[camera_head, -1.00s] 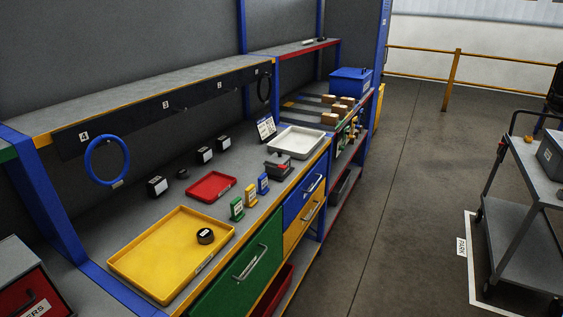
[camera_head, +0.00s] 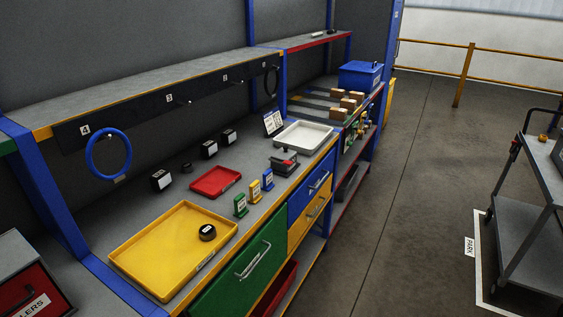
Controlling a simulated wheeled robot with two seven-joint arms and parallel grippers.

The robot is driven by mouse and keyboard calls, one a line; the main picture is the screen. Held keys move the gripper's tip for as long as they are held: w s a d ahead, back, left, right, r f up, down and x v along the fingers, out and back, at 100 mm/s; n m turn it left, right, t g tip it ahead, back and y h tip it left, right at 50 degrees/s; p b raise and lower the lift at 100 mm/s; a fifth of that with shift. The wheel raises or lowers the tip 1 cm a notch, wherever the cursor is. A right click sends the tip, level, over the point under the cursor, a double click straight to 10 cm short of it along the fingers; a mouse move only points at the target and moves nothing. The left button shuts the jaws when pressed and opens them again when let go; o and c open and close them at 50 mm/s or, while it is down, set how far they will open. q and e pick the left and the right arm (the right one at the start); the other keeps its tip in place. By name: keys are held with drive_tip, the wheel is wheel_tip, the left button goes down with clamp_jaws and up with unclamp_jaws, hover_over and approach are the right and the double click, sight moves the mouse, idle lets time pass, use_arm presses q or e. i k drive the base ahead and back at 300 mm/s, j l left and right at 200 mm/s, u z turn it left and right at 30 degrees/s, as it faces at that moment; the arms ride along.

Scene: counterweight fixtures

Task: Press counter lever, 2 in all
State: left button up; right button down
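A small grey device with a red part and a dark knob or lever on top (camera_head: 285,161) stands on the bench near its front edge, just in front of the white tray. It may be the counter with its lever, but it is too small to be sure. I cannot make out any reading on it or how far the lever is pressed. Neither of my grippers is in view, and nothing touches the device.
The bench holds a yellow tray (camera_head: 150,258) with a black roll (camera_head: 208,232), a red tray (camera_head: 216,181), a white tray (camera_head: 305,136) and small green, yellow and blue stands (camera_head: 254,191). A blue ring (camera_head: 90,153) hangs at left. A cart (camera_head: 541,205) stands right; the floor between is clear.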

sight(286, 163)
drive_tip(key=i+l+u, duration=0.1)
drive_tip(key=u, duration=0.35)
drive_tip(key=i+l+u, duration=0.1)
drive_tip(key=u, duration=0.35)
drive_tip(key=l+u, duration=0.15)
drive_tip(key=u, duration=0.25)
drive_tip(key=i+l+u, duration=0.1)
drive_tip(key=u, duration=0.35)
drive_tip(key=l+u, duration=0.25)
drive_tip(key=u, duration=0.2)
drive_tip(key=l+u, duration=0.15)
drive_tip(key=l, duration=0.3)
drive_tip(key=l+u, duration=0.15)
drive_tip(key=l, duration=0.3)
drive_tip(key=k+l+u, duration=0.15)
drive_tip(key=l, duration=0.25)
drive_tip(key=l+u, duration=0.1)
drive_tip(key=l, duration=0.35)
drive_tip(key=k+l+u, duration=0.15)
drive_tip(key=l, duration=0.25)
drive_tip(key=k+l+u, duration=0.15)
drive_tip(key=l, duration=0.3)
drive_tip(key=k+l, duration=0.1)
drive_tip(key=l, duration=0.25)
drive_tip(key=k+l, duration=0.1)
drive_tip(key=l, duration=0.25)
